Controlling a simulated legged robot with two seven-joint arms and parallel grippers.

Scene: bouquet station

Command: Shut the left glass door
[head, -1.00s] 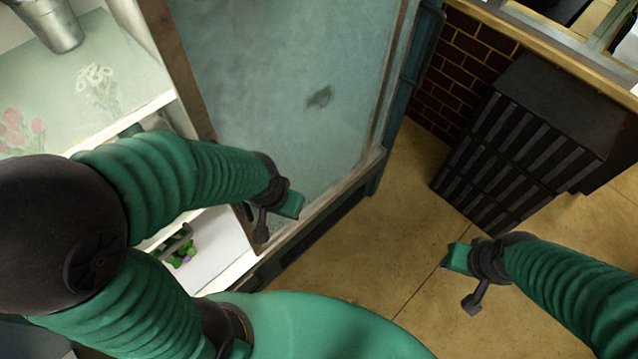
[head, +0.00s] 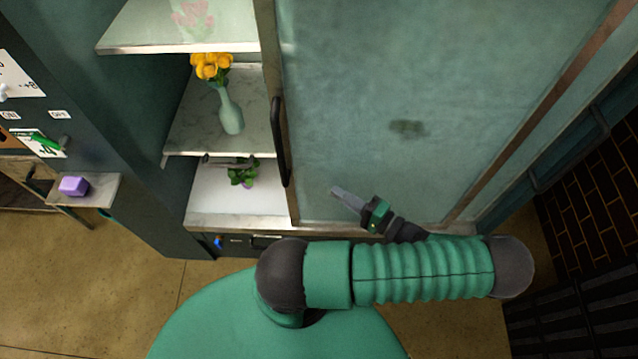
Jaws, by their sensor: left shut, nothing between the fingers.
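A framed glass door (head: 400,85) of the flower cabinet covers the right part of its front. A dark upright handle (head: 280,142) is on its left edge. Left of that edge the cabinet stands uncovered, with its shelves (head: 190,140) in plain view. I cannot tell whether a second glass pane lies behind this one. My left gripper (head: 348,199) is shut and empty, in front of the lower glass, right of and a little below the handle and apart from it. I cannot tell whether it touches the glass. My right gripper is out of view.
A vase with yellow flowers (head: 231,112) stands on the middle shelf, and a small green plant (head: 242,175) is below. A purple block (head: 73,186) lies on a side ledge at the left. Floor (head: 150,300) at the lower left is clear.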

